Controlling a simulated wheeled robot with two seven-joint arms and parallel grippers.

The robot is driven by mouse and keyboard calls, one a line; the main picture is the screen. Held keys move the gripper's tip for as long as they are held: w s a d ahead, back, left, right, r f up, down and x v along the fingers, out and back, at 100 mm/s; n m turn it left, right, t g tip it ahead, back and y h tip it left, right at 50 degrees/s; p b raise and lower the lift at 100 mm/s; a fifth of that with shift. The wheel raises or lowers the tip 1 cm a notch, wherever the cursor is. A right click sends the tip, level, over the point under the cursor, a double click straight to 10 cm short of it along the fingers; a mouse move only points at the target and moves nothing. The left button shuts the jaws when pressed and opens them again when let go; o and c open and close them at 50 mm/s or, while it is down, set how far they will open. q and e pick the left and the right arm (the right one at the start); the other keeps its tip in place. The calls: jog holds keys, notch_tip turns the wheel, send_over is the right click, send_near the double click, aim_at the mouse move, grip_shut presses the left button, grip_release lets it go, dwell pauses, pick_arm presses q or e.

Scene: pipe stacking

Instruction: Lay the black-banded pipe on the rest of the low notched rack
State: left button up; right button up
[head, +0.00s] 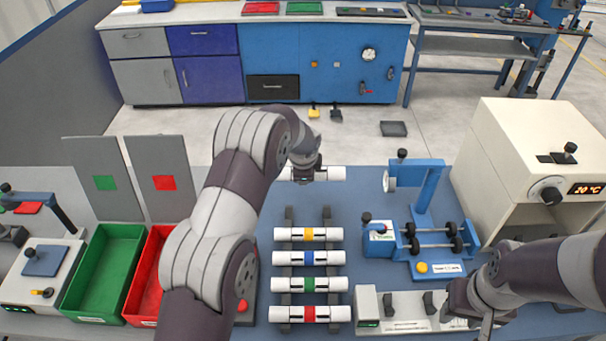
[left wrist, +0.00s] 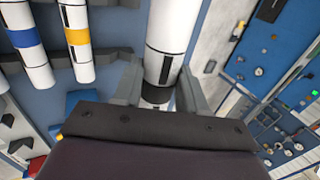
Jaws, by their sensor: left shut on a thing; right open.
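My left gripper (head: 305,170) is shut on the black-banded pipe (head: 330,173), a white tube held crosswise just beyond the far end of the dark notched rack (head: 327,214). In the left wrist view, the black band (left wrist: 157,96) sits between the fingers of my left gripper (left wrist: 158,92). The rack carries white pipes with yellow (head: 309,234), blue (head: 309,257), green (head: 310,284) and red (head: 309,313) bands; its far end is bare. My right gripper (head: 482,318) is open and empty at the lower right, partly hidden by its own wrist.
Right of the rack stand a blue fixture (head: 425,215) with small black rollers and a cream device (head: 400,310) with dark blocks. A cream oven (head: 540,150) is farther right. Green (head: 103,265) and red (head: 146,285) bins lie left, beyond my left arm.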

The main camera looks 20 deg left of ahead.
pick_arm(q)
notch_tip(320, 180, down, 16)
jog(key=b, duration=1)
jog(key=shift+r, duration=0.1)
jog(key=shift+s+b, duration=0.1)
jog(key=shift+b, duration=0.3)
pick_arm(e)
notch_tip(320, 180, down, 12)
jog(key=shift+r, duration=0.25)
pick_arm(q)
jog(key=shift+f+b, duration=0.3)
jog(key=shift+f, duration=0.35)
pick_arm(e)
jog(key=shift+d+f, duration=0.1)
jog(key=shift+f, duration=0.25)
pick_arm(q)
jog(key=o, duration=1.2)
